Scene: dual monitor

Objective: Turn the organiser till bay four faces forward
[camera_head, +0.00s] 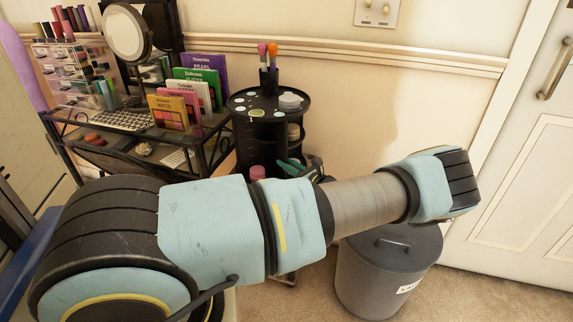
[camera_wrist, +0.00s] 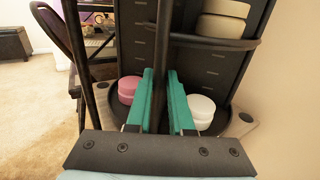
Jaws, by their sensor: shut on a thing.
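The organiser (camera_head: 246,135) is a black round tower with shelves behind my arm in the head view. Its panels and lower tray fill the middle of the wrist view (camera_wrist: 212,62). My gripper (camera_wrist: 160,88) has teal fingers on both sides of a thin black upright edge of the organiser and is shut on it. The teal fingers also show low by the tower in the head view (camera_head: 291,166). A pink round jar (camera_wrist: 128,88) stands left of the fingers and a white round jar (camera_wrist: 201,108) right of them.
A black desk with a keyboard (camera_head: 122,120), a round mirror (camera_head: 126,33) and several colourful palettes (camera_head: 168,112) stands close on the organiser's left. A grey lidded bin (camera_head: 385,275) stands on the carpet below my arm. The wall is close behind.

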